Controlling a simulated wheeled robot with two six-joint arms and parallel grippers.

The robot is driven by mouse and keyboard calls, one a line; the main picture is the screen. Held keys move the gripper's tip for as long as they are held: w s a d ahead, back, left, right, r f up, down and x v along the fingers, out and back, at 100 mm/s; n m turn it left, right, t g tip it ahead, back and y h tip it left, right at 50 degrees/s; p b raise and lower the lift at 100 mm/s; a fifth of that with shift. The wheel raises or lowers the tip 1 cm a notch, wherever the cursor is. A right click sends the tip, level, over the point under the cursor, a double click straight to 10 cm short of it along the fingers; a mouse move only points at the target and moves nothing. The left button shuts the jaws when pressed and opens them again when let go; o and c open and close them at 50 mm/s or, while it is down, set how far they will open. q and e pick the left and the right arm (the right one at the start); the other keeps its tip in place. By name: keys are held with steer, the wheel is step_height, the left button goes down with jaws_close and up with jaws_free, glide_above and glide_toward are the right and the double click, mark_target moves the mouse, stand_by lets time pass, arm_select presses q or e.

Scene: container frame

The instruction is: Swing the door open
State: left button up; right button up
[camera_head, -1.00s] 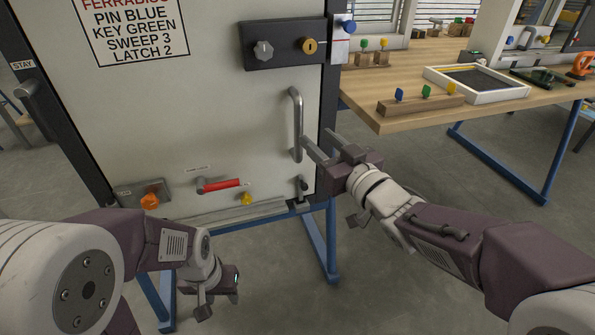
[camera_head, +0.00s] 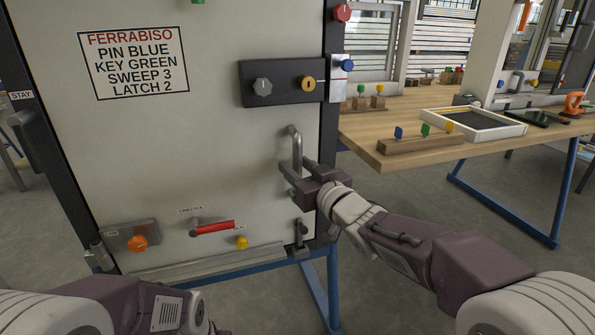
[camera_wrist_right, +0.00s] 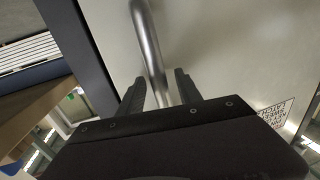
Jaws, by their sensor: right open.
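The door (camera_head: 150,160) is a pale panel in a dark frame and looks closed. Its grey bar handle (camera_head: 295,146) stands upright near the right edge. My right gripper (camera_head: 298,174) is at the lower part of the handle with its jaws open. In the right wrist view the handle (camera_wrist_right: 149,45) runs down between the two fingers (camera_wrist_right: 160,90), one on each side; whether either touches it I cannot tell.
The door carries a black lock plate (camera_head: 285,83) with a grey knob and a brass key cylinder, a red lever (camera_head: 213,227), an orange knob (camera_head: 137,243), a yellow knob (camera_head: 241,242) and a printed sign (camera_head: 133,62). A wooden table (camera_head: 400,150) with keys and a tray stands at right.

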jaws_close()
stand_by(1.4)
